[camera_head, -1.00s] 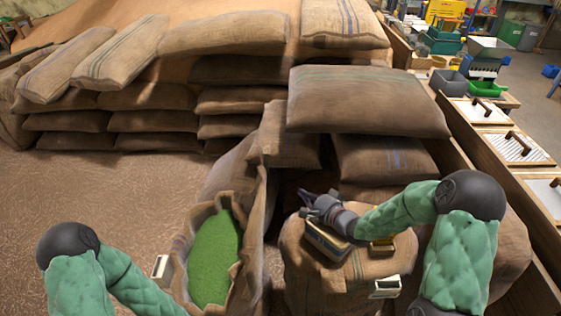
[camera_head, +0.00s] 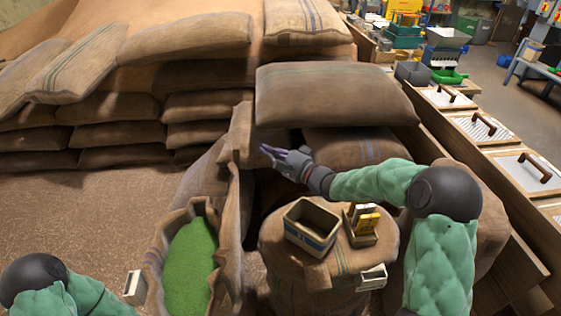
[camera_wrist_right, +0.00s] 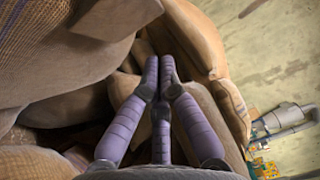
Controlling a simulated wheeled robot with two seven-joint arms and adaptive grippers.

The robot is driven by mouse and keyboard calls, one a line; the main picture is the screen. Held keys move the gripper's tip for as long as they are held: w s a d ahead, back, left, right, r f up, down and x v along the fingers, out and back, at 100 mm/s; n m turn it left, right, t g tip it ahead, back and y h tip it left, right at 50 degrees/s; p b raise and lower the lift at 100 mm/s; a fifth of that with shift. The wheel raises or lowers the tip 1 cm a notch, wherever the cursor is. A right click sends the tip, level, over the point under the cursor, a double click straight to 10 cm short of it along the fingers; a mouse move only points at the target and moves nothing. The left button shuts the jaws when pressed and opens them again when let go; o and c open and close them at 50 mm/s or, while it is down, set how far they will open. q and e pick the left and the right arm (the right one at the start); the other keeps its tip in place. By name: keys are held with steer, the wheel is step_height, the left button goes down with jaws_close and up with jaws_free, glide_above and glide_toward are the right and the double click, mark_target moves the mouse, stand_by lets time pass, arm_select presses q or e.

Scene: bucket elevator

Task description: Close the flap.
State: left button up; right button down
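I cannot make out a flap in either view. My right gripper (camera_head: 268,151) reaches left in the head view, beyond a standing sack (camera_head: 300,278) and in front of the stacked sacks. In the right wrist view its purple fingers (camera_wrist_right: 160,68) converge with their tips close together, and nothing shows between them. Brown sack cloth and folds fill the space around and ahead of them. My left arm shows only at the lower left of the head view; its gripper is out of frame.
An open box (camera_head: 312,224) and a small holder with yellow pieces (camera_head: 362,222) stand on the sack. An open sack of green grain (camera_head: 190,265) stands left. Lidded wooden bins (camera_head: 520,170) line the right. The floor at left is clear.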

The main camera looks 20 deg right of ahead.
steer(key=w+a, duration=0.1)
steer(key=a+b, duration=0.1)
steer(key=a, duration=0.1)
steer(key=w+a+b, duration=0.1)
steer(key=a, duration=0.1)
steer(key=shift+w+r, duration=0.2)
steer(key=shift+w, duration=0.1)
